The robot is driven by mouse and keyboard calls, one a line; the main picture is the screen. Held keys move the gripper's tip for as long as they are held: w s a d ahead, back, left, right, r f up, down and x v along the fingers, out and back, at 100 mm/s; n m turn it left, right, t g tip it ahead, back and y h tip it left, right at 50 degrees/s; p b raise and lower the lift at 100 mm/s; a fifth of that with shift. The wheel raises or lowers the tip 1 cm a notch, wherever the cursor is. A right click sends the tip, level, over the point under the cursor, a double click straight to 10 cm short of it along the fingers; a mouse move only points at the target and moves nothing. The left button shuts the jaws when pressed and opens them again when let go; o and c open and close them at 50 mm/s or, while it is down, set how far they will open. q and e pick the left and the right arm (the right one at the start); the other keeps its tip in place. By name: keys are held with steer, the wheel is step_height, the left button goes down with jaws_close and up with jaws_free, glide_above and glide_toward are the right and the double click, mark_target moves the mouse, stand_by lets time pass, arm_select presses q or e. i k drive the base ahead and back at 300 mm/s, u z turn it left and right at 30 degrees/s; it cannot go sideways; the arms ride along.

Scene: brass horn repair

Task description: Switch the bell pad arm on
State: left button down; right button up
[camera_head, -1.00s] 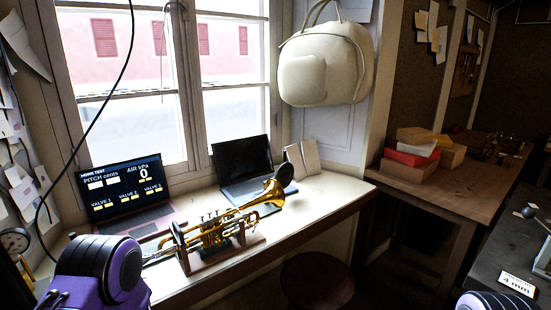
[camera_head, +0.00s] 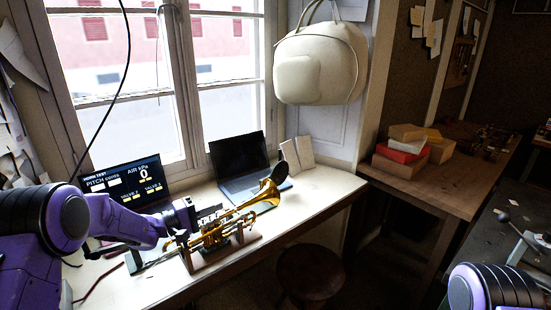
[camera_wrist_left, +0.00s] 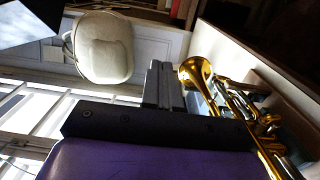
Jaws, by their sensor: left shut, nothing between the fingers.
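The brass horn (camera_head: 232,225) lies in a holder on the bench, its bell pointing up and right. A dark round pad (camera_head: 279,174) stands at the bell's mouth; I cannot make out its switch. My left gripper (camera_head: 214,211) is shut and empty, just above and left of the horn's valves, and hides part of the horn's left end. In the left wrist view, the shut dark fingers (camera_wrist_left: 163,86) point up the picture, and the horn (camera_wrist_left: 232,101) lies to their right with its bell beside them. My right gripper is not in view.
A laptop with test readings (camera_head: 126,184) stands behind my left arm. A second, dark laptop (camera_head: 243,160) stands behind the horn. A cream bag (camera_head: 320,65) hangs at the window's right. A stool (camera_head: 313,275) is below the bench, and boxes (camera_head: 402,150) sit on the right table.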

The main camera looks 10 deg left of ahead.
mark_target(280, 172)
steer(key=i, duration=1.45)
steer(key=u, duration=0.05)
